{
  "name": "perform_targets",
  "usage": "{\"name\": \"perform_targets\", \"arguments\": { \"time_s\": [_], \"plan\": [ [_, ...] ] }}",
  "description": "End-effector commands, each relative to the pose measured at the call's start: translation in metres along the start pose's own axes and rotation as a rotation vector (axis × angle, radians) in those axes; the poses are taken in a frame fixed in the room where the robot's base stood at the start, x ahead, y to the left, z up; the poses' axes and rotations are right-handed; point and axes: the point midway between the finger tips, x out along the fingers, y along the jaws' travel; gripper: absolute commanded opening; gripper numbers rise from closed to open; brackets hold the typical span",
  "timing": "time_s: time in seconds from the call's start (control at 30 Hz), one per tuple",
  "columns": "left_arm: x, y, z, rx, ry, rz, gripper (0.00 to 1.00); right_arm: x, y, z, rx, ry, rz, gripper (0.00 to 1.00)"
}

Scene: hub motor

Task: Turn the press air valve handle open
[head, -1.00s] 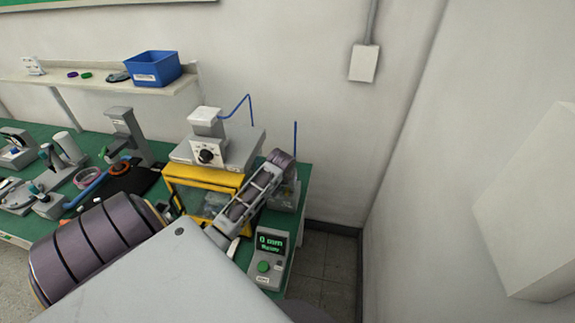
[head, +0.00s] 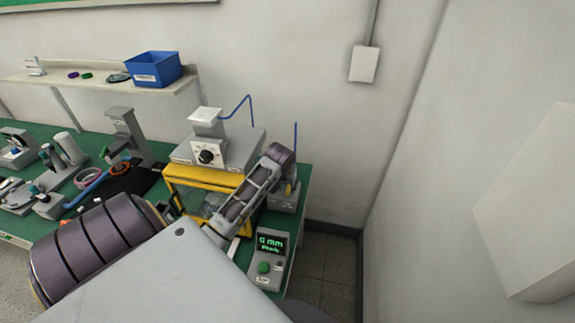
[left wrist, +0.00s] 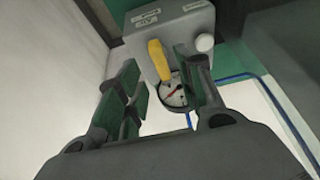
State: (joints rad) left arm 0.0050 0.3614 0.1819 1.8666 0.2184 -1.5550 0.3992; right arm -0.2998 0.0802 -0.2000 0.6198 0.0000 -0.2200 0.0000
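The press air valve is a grey box (head: 284,201) at the right end of the green bench, with a small yellow handle (head: 288,189) showing beside my left arm. In the left wrist view the grey valve box (left wrist: 178,30) carries the yellow handle (left wrist: 158,60), a white knob (left wrist: 205,43) and a round gauge (left wrist: 172,94) with a red needle. My left gripper (left wrist: 160,76) is open, its fingers on either side of the yellow handle in this view. I cannot tell whether a finger touches it. The right gripper is not in view.
The yellow-framed press (head: 205,177) stands left of the valve. A control box with a green display (head: 270,262) sits in front. A blue hose (left wrist: 285,105) runs near the valve. A blue bin (head: 154,69) is on the shelf. The wall is close behind.

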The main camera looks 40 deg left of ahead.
Motion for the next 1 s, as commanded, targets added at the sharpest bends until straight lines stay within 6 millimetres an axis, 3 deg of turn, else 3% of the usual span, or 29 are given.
{"name": "perform_targets", "arguments": {
  "time_s": [0.53,1.0],
  "plan": [
    [-0.068,0.000,-0.001,0.000,0.002,0.001,0.37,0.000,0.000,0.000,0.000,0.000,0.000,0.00],
    [-0.080,0.000,0.000,0.000,0.000,0.000,0.37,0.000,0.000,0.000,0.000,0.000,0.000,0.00]
  ]
}}
